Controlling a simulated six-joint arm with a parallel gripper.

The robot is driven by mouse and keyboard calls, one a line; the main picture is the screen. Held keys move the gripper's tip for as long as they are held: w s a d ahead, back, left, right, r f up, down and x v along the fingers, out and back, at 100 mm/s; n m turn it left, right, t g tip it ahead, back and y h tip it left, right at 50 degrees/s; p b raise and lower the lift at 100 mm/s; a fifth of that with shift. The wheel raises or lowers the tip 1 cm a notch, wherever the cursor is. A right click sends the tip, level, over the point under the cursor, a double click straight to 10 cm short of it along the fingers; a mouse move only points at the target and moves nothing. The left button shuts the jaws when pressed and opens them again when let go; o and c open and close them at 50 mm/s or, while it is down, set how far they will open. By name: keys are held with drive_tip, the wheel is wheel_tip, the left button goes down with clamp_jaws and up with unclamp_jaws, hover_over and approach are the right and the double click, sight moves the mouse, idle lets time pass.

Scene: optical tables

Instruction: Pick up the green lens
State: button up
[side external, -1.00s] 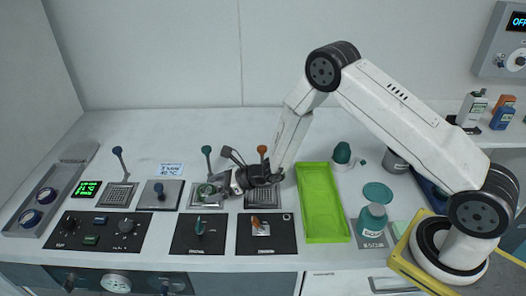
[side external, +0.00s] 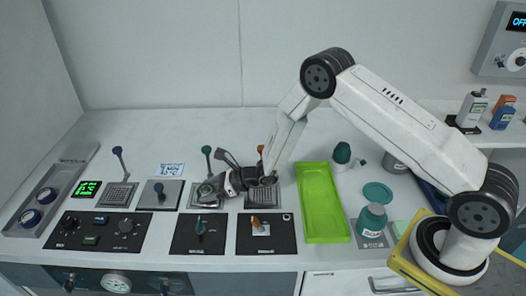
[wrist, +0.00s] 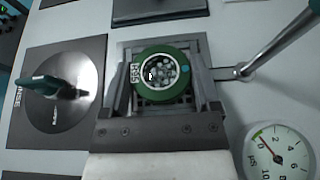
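The green lens (wrist: 140,90) is a thick green ring with a pale inner rim and a dark, spotted centre, seen from above in the wrist view. It sits over a dark slotted plate (wrist: 155,43). My gripper (wrist: 165,85) is open, with one finger on the left of the lens and one on the right, very close to its sides. Whether either finger touches it is hard to tell. In the side view the lens (side external: 204,190) shows at the tip of my gripper (side external: 213,188), partly hidden by it.
A dial gauge (wrist: 278,152) lies at lower right. A black panel with a green knob (wrist: 50,88) is at left. The green tray (side external: 323,235) stands right of my gripper.

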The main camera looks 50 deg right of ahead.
drive_tip(key=shift+c, duration=0.5)
drive_tip(key=shift+r, duration=0.15)
drive_tip(key=shift+r, duration=0.75)
drive_tip(key=s+d+r, duration=0.2)
drive_tip(key=s+r, duration=0.9)
drive_tip(key=s, duration=0.2)
drive_tip(key=shift+s+d, duration=0.35)
drive_tip(key=shift+r, duration=0.1)
